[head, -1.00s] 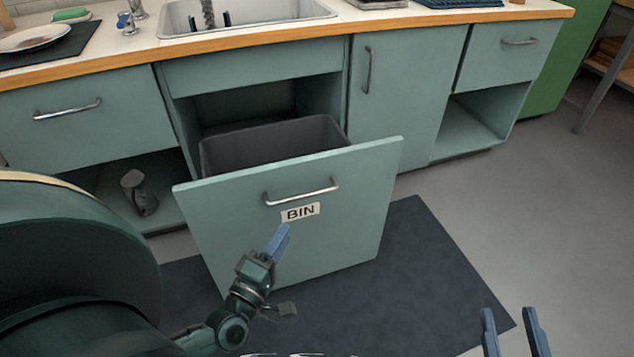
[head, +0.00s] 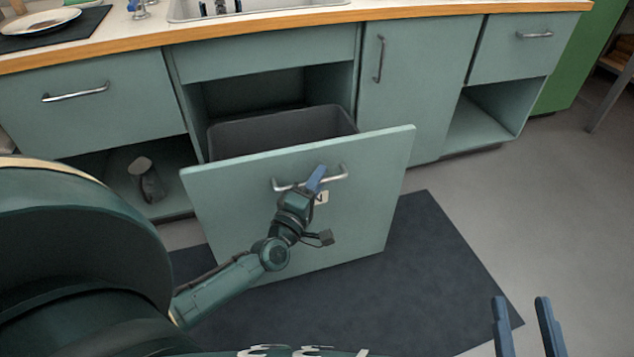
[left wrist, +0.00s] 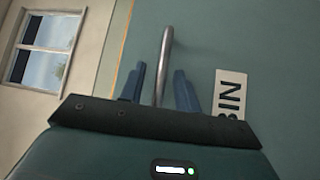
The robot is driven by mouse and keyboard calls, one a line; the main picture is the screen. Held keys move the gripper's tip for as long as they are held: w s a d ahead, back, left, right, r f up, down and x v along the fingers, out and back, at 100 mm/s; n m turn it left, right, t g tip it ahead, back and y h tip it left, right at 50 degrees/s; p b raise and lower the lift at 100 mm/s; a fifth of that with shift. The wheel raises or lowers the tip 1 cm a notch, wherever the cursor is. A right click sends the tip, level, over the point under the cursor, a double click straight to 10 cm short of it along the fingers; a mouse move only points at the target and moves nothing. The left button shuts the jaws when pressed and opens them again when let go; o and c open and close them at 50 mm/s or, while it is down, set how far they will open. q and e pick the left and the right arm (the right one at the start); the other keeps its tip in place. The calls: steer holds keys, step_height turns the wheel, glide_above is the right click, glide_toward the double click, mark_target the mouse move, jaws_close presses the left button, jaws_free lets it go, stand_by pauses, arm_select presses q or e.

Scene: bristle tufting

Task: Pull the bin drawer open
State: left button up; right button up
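The bin drawer (head: 235,215) stands well out from the cabinet, with a dark grey bin (head: 285,132) inside it. Its front has a silver bar handle (head: 333,178), also in the left wrist view (left wrist: 165,48). The BIN label (left wrist: 230,95) sits below the handle and is mostly hidden by my gripper in the head view. My left gripper (head: 317,178) is at the handle; in the left wrist view its two blue fingers stand apart, one on each side of the bar, with gaps visible. My right gripper (head: 526,312) is open and empty at the lower right.
A dark mat (head: 430,270) lies on the floor under and in front of the drawer. A closed door (head: 410,95) and an open shelf (head: 480,125) are to the right. A jug (head: 147,180) stands in the left shelf. The floor at right is clear.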

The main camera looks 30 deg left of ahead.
mark_target(308, 161)
arm_select(q)
jaws_close()
stand_by(0.5)
steer(key=w+a+b, duration=0.1)
steer(key=w+a, duration=0.1)
steer(key=w+a+b, duration=0.1)
steer(key=w+a, duration=0.1)
steer(key=shift+a+f, duration=0.15)
steer(key=shift+a, duration=0.25)
steer(key=shift+w+a+b, duration=0.25)
steer(key=shift+a+b, duration=0.05)
arm_select(e)
steer(key=shift+a+r, duration=0.1)
steer(key=shift+a, duration=0.1)
